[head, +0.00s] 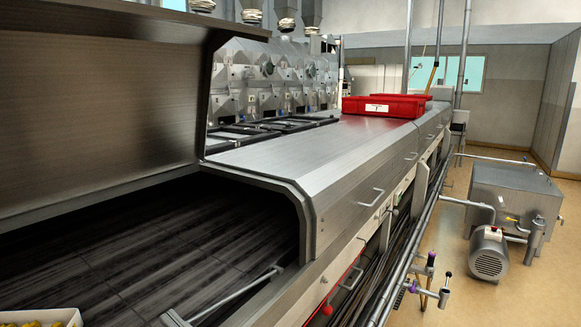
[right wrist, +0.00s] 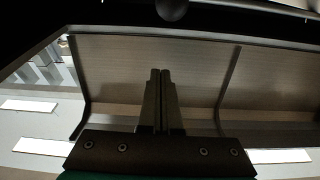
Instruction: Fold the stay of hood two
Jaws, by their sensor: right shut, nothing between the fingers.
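A raised hood (head: 110,95) stands open at the left in the head view, above a dark dryer bed (head: 150,245). A thin metal bar, which looks like a stay (head: 235,291), slants low over the near edge of the opening. I cannot tell whether its ends are attached. In the right wrist view my right gripper (right wrist: 160,73) is shut and empty, its fingers together. Beyond it is a ribbed metal panel (right wrist: 200,70), apparently a hood. I see no contact between fingers and stay. My left gripper is not in view.
A closed hood (head: 300,160) with a handle (head: 371,198) adjoins the opening. Red crates (head: 385,106) sit farther along on top. A red knob (head: 327,309) and pipes line the front side. A motor (head: 489,254) and metal box stand on the floor at right.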

